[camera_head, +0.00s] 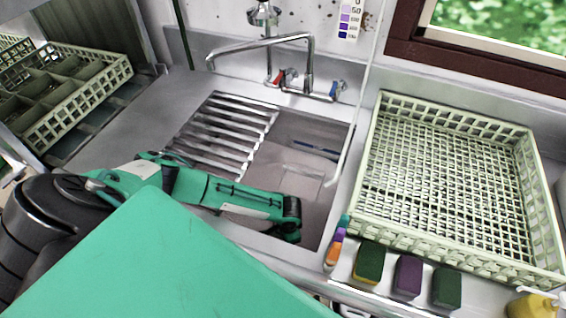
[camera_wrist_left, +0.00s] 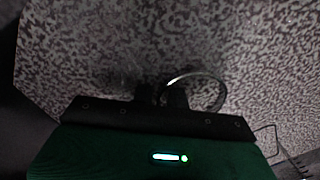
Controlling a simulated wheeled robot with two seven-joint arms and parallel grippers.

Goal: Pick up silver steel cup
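In the left wrist view a thin, shiny round rim, which looks like the silver steel cup (camera_wrist_left: 223,96), shows just beyond my left gripper (camera_wrist_left: 160,94). The rim's left side is at the dark fingers; its near side is hidden behind the gripper body. The picture is too dark to tell whether the fingers are apart or touch the cup. In the head view my green left arm reaches into the sink (camera_head: 312,165); its fingers and the cup are hidden there. My right gripper is not in view.
A ribbed drainer (camera_head: 225,130) covers the sink's left part, with a faucet (camera_head: 308,62) behind. A pale dish rack (camera_head: 380,135) stands right. Sponges (camera_head: 408,276) and a small orange-purple bottle (camera_head: 333,250) line the front ledge. A wire piece (camera_wrist_left: 275,140) shows in the wrist view.

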